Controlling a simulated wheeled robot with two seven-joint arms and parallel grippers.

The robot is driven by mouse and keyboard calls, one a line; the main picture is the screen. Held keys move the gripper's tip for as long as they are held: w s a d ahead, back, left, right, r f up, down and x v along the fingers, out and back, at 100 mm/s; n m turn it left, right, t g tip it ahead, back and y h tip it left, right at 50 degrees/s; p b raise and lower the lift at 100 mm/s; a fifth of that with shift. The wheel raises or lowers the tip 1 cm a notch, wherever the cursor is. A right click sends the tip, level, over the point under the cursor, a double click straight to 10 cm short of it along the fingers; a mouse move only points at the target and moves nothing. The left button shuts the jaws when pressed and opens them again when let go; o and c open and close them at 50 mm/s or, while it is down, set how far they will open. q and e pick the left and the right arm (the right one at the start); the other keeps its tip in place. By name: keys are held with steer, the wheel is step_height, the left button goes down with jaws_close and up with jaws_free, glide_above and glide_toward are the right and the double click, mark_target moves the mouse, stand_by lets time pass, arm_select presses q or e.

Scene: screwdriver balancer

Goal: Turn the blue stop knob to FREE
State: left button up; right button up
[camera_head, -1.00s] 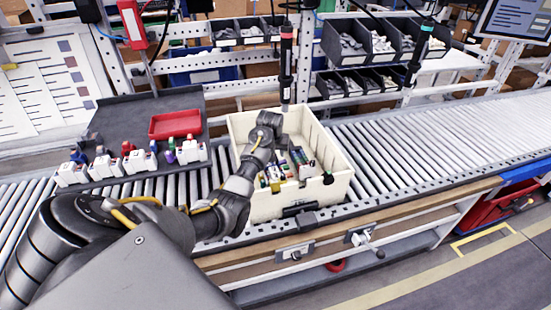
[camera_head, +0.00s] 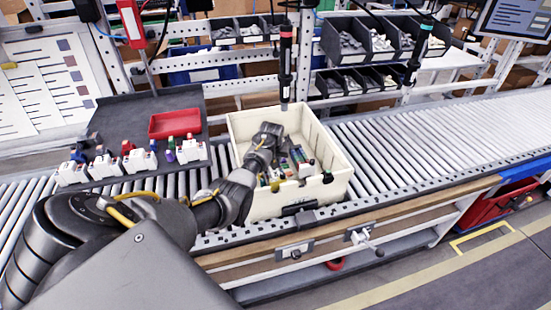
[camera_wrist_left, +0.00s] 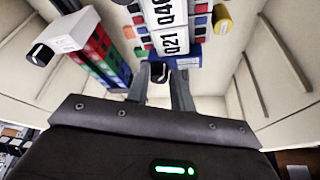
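A cream crate (camera_head: 240,207) on the roller conveyor holds several small terminal modules (camera_head: 300,160). My left gripper (camera_head: 265,155) reaches down into it. In the left wrist view my left gripper (camera_wrist_left: 160,82) has its two fingers apart, with a dark knob with a pale pointer mark (camera_wrist_left: 160,71) between their tips. The knob is at the end of a blue module (camera_wrist_left: 183,62) by a white label reading Q21 (camera_wrist_left: 175,43). I cannot tell whether the fingers touch the knob. Another black knob (camera_wrist_left: 40,54) is on a white block at left. My right gripper is not in view.
The crate walls (camera_wrist_left: 270,70) stand close around the gripper. A yellow knob (camera_wrist_left: 222,19) and red and green blocks (camera_wrist_left: 100,50) sit nearby. A hanging screwdriver (camera_head: 286,65) is behind the crate. A dark tray with a red bin (camera_head: 175,124) stands left. The conveyor at right is clear.

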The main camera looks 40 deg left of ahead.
arm_select(q)
jaws_close()
